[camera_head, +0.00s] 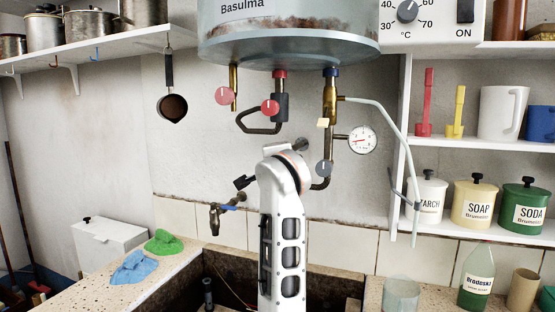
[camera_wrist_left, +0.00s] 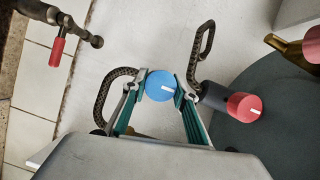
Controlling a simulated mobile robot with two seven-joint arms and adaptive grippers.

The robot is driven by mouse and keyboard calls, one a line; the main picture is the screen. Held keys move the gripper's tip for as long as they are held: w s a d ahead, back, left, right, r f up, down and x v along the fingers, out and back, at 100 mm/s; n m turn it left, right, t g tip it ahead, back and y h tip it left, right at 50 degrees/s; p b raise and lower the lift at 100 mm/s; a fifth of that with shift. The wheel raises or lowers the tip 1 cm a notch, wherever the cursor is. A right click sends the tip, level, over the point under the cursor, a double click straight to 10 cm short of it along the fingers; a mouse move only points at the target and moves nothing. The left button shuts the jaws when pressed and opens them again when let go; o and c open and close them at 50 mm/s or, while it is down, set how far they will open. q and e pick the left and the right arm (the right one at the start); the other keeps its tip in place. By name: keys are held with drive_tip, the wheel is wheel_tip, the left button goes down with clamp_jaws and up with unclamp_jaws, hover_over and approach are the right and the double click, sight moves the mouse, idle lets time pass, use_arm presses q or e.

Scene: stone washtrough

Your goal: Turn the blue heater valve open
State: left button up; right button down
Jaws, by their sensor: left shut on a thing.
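In the left wrist view, the round blue heater valve (camera_wrist_left: 160,85) sits between the two fingers of my left gripper (camera_wrist_left: 160,88). The fingers are shut on its sides. A white mark on its face runs toward the right finger. In the head view my left arm comes up through the middle and hides the gripper's fingers. A slate-blue knob (camera_head: 323,168) shows just right of the arm; I cannot tell if it is the held valve. My right gripper is in neither view.
Above is the heater tank (camera_head: 288,45) with two red knobs (camera_head: 270,107) (camera_head: 225,95). A pressure gauge (camera_head: 362,140) and a pale hose (camera_head: 385,118) are at right. Shelves flank the wall.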

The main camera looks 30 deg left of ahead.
use_arm(q)
drive_tip(key=shift+f, duration=0.1)
drive_tip(key=o, duration=1.1)
